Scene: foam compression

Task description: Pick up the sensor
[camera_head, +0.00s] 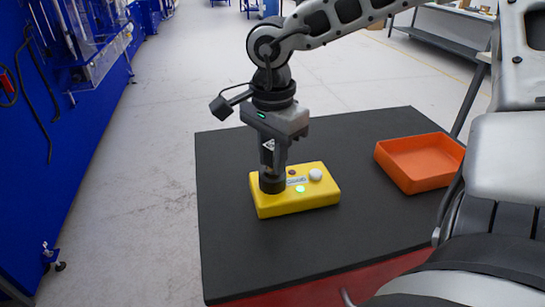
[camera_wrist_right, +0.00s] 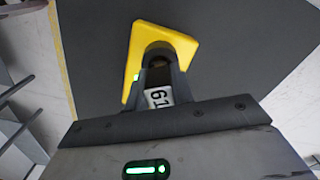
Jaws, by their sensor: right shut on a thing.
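A yellow box (camera_head: 310,200) lies on the black table top, with a white dome, a small red button, a label and a lit green button on its top. My right gripper (camera_head: 271,172) points straight down over the box's left end. It is shut on a dark short cylinder, the sensor (camera_head: 272,184), which stands at or just above the box's top; I cannot tell if they touch. In the right wrist view the yellow box (camera_wrist_right: 182,43) shows beyond the fingers, which largely hide the dark sensor (camera_wrist_right: 157,62). My left gripper is not in view.
An empty orange tray (camera_head: 420,162) stands on the right of the black table (camera_head: 230,240). The table's left and front areas are clear. A blue wall panel (camera_head: 40,130) stands at the far left, across grey floor.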

